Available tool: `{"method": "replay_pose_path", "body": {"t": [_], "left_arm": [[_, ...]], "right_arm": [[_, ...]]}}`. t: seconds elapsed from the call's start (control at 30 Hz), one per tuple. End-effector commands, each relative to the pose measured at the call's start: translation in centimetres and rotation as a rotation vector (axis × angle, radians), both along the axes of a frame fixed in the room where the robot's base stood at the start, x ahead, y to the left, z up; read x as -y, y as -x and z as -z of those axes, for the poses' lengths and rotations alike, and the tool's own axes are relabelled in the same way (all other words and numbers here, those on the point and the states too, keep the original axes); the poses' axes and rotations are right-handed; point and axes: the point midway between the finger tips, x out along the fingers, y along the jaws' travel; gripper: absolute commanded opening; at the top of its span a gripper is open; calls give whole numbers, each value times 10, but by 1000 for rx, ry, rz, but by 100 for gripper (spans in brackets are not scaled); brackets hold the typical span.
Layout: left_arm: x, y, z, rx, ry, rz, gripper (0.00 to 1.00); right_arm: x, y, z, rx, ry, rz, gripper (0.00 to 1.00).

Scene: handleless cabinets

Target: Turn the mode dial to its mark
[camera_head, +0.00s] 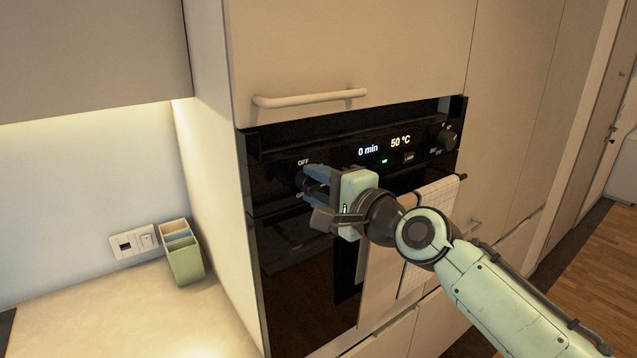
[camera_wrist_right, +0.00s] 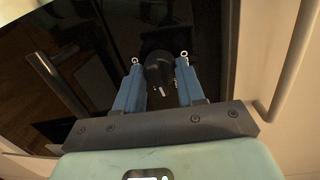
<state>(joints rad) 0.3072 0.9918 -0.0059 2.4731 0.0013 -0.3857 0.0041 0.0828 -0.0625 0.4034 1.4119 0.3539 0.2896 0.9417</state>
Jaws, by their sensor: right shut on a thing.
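The mode dial (camera_head: 303,181) is a dark knob on the left of the black oven panel, below the word OFF. My right gripper (camera_head: 308,182) is at the dial, its blue fingers on either side of it and shut on it. In the right wrist view the dark dial (camera_wrist_right: 160,72) sits between the two blue fingertips (camera_wrist_right: 158,62), with a small white line on it. The fingers and wrist hide part of the dial and its lower label in the head view, so I cannot tell which mark it points to. My left gripper is not in view.
The oven display (camera_head: 384,145) reads 0 min and 50 °C. A second knob (camera_head: 443,138) is at the panel's right. A cabinet handle (camera_head: 310,98) juts out above, and a towel (camera_head: 432,198) hangs below right. A green holder (camera_head: 184,256) stands on the counter (camera_head: 130,310).

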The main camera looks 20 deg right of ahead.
Motion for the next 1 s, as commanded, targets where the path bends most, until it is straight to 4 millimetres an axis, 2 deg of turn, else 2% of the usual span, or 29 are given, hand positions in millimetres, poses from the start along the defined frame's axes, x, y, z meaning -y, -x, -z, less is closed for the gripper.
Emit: {"method": "replay_pose_path", "body": {"t": [1.0], "left_arm": [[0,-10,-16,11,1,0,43]], "right_arm": [[-2,1,-2,331,911,0,8]]}}
